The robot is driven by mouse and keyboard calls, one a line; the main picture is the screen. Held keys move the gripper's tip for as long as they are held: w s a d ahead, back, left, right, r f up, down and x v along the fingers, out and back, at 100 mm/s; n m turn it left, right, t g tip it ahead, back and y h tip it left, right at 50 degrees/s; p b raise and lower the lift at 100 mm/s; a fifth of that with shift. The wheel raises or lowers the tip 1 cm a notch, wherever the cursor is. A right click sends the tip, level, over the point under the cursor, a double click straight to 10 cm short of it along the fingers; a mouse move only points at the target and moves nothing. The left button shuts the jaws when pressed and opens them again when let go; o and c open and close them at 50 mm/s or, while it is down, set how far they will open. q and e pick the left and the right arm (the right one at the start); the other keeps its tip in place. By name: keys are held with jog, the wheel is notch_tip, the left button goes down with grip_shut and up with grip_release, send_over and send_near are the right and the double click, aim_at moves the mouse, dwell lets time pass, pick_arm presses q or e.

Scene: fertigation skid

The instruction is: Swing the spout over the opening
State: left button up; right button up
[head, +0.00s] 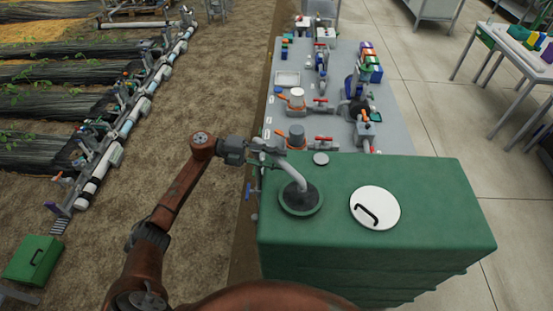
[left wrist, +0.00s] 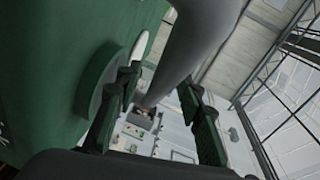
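The grey bent spout (head: 292,172) rises at the tank's left back edge, and its lower end is over the dark round opening (head: 301,198) in the top of the green tank (head: 430,190). My left gripper (head: 268,158) is at the spout's upper part. In the left wrist view the spout (left wrist: 196,45) crosses between the spread fingers of my left gripper (left wrist: 160,88). A gap shows beside the left finger, so the gripper looks open around the spout, not clamped. Whether the right finger touches it is unclear. My right gripper is not in view.
A white round lid (head: 376,208) with a black handle lies on the tank top, right of the opening. Behind the tank, a grey bench (head: 398,125) carries valves, pumps and fittings. Bare soil (head: 215,90) lies left and tiled floor (head: 440,85) right.

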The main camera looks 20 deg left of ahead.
pick_arm(q)
jog(key=v, duration=1.2)
jog(key=shift+f, duration=0.1)
